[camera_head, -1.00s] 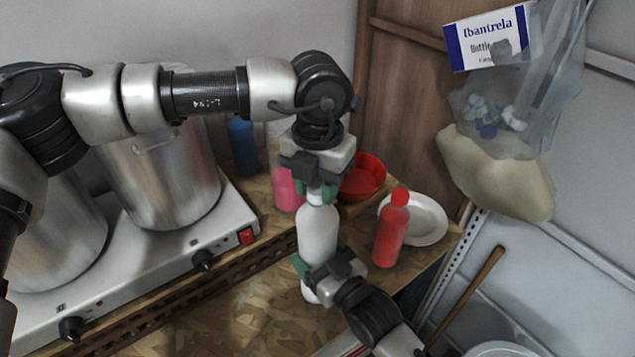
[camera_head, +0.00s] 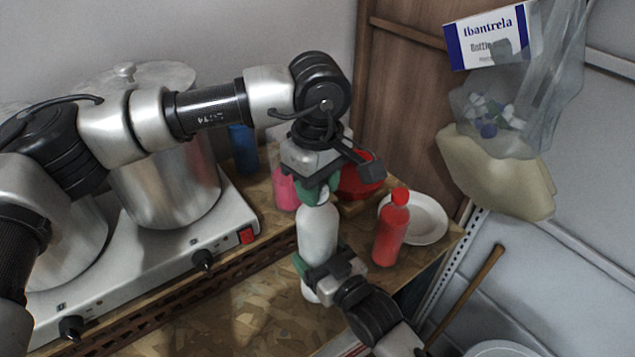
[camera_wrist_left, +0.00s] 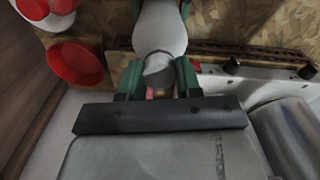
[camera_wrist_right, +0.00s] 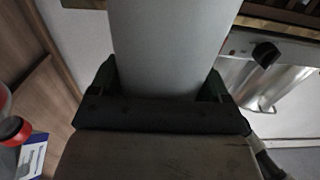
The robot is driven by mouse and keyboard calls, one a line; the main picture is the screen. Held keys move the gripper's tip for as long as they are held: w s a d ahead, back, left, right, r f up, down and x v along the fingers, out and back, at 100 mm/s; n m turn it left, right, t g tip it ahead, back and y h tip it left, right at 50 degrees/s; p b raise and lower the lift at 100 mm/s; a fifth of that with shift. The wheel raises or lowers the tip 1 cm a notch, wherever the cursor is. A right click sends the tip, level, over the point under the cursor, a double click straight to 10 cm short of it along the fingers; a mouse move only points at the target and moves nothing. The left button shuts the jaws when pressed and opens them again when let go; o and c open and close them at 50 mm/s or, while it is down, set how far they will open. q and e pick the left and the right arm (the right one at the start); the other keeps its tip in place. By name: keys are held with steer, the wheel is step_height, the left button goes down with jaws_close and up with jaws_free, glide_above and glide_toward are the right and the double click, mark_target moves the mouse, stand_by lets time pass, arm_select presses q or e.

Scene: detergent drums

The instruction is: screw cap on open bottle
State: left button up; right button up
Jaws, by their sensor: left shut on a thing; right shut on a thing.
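A white bottle (camera_head: 318,232) stands upright above the wooden worktop. It also shows in the left wrist view (camera_wrist_left: 160,28) and, close up, in the right wrist view (camera_wrist_right: 172,50). My left gripper (camera_head: 317,193) points down at the bottle's top and is shut on the pale cap (camera_wrist_left: 158,70), which sits at the mouth between the green fingers. Whether the cap's thread is engaged cannot be seen. My right gripper (camera_head: 318,268) comes from the lower right and is shut around the bottle's lower body.
A red bottle (camera_head: 391,232) and a white plate (camera_head: 428,220) stand to the right. A red bowl (camera_head: 362,182), pink bottle (camera_head: 286,190) and blue bottle (camera_head: 244,150) are behind. Steel pots (camera_head: 165,180) stand on the hot plate (camera_head: 150,270) at left. The front worktop is clear.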

arm_select(q)
steer(key=o, duration=1)
steer(key=shift+r, duration=2.25)
steer(key=shift+c, duration=0.2)
